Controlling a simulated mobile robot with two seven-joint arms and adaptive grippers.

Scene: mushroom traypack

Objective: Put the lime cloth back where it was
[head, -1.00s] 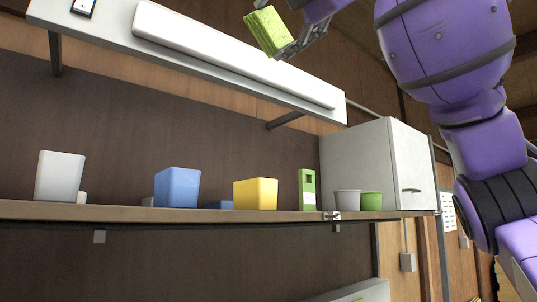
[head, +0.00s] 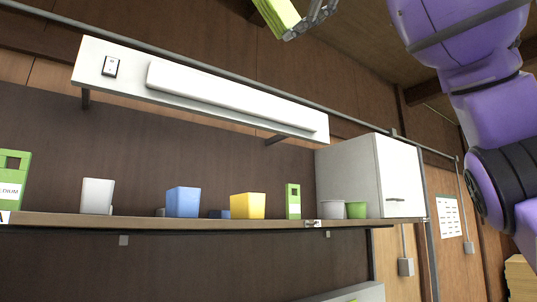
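The lime cloth (head: 277,14) is a folded light-green block at the top edge of the head view, partly cut off by the frame. My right gripper (head: 299,27) is at its right side and appears shut on it, holding it up in the air in front of the wall. The upper part of the gripper is out of the frame. My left gripper is not in view.
A long shelf (head: 150,221) holds a white bin (head: 97,196), a blue bin (head: 183,202), a yellow bin (head: 248,206), green boxes (head: 293,201), small pots (head: 356,210) and a cabinet (head: 345,175).

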